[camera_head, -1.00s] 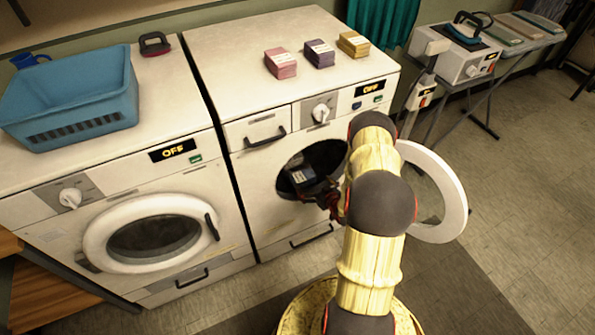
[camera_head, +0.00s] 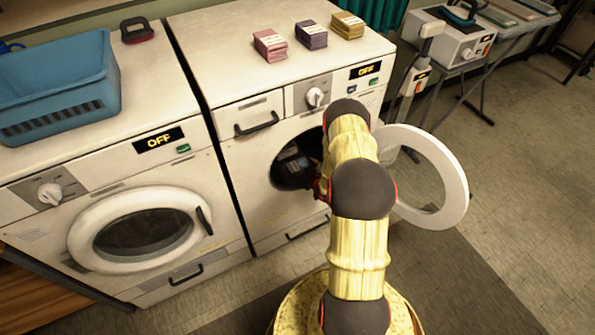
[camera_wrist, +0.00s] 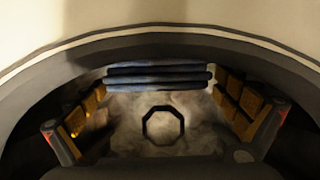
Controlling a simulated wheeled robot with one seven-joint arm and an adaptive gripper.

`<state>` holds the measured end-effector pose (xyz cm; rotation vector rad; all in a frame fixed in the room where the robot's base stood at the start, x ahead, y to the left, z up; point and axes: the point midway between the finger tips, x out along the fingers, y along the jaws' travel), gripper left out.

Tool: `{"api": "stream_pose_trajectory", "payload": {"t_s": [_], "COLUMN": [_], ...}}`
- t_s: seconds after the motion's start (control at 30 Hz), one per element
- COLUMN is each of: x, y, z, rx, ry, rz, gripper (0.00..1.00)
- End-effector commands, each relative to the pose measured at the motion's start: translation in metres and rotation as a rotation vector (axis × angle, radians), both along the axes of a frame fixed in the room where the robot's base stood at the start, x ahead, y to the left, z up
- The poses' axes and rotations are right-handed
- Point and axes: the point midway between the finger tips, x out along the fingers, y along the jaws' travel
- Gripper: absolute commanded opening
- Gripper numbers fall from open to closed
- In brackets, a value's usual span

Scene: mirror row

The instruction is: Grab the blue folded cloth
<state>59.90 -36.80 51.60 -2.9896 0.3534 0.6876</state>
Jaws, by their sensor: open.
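The blue folded cloth (camera_wrist: 158,76) shows in the wrist view as a stack of dark blue layers lying crosswise inside the drum, near the top of the picture. My gripper (camera_wrist: 163,108) is open and empty, with one finger at the left and one at the right. The cloth appears beyond the fingertips, roughly centred between them. In the head view my gripper (camera_head: 296,170) is in the dark round opening of the right washing machine (camera_head: 258,195), partly hidden by my arm. The cloth cannot be made out there.
The machine's round door (camera_head: 455,175) stands open to the right of my arm. The drum rim (camera_wrist: 160,42) arches close above the gripper. The left machine's door (camera_head: 140,228) is shut. A blue basket (camera_head: 60,95) and three small stacks, one pink (camera_head: 270,45), stand on top.

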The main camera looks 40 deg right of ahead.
Motion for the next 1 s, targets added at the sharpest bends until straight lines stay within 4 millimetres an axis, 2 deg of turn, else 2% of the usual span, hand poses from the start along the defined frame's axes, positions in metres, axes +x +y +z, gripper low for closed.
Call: {"api": "stream_pose_trajectory", "payload": {"t_s": [0.1,0.87,1.0], "x": [0.0002,-0.0001,0.0001], "y": [-0.0006,-0.0006,-0.0007], "z": [0.0017,0.0017,0.0020], "rx": [-0.001,-0.001,-0.002], "ry": [-0.001,-0.002,-0.002], "rz": [-0.001,-0.001,0.000], "gripper": [0.99,0.56,0.56]}}
